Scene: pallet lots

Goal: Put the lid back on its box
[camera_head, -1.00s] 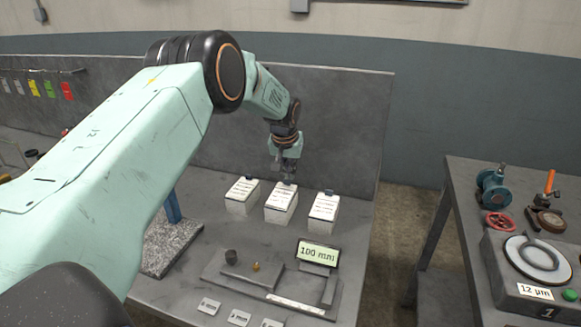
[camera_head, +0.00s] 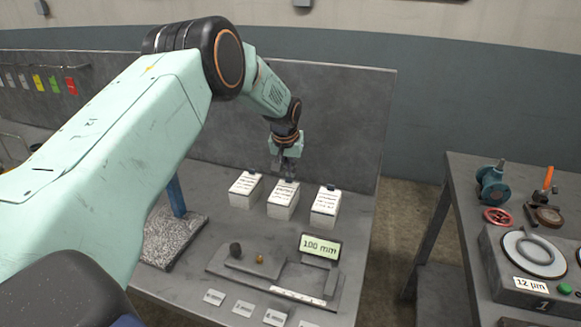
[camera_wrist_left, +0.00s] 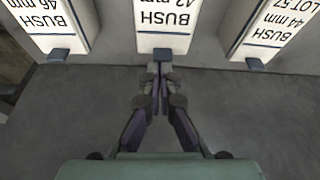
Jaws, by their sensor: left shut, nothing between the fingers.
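Three white boxes stand in a row on the grey bench: a left box (camera_head: 244,200), a middle box (camera_head: 282,212) and a right box (camera_head: 325,219). Each has a printed top and a small dark tab at its far edge, and no open box shows. My left gripper (camera_head: 287,174) is shut and empty, pointing down just behind the middle box. In the left wrist view its fingertips (camera_wrist_left: 159,66) are together beside the dark tab (camera_wrist_left: 161,53) of the box marked BUSH 42 mm (camera_wrist_left: 163,22); I cannot tell whether they touch. My right gripper is not in view.
In front of the boxes lies a grey fixture (camera_head: 222,268) with a 100 mm display (camera_head: 320,247). Several small label plates (camera_head: 243,308) line the front. A granite block (camera_head: 172,240) stands left. A back panel (camera_head: 340,125) rises behind my gripper. Another bench (camera_head: 455,200) is right, beyond a gap.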

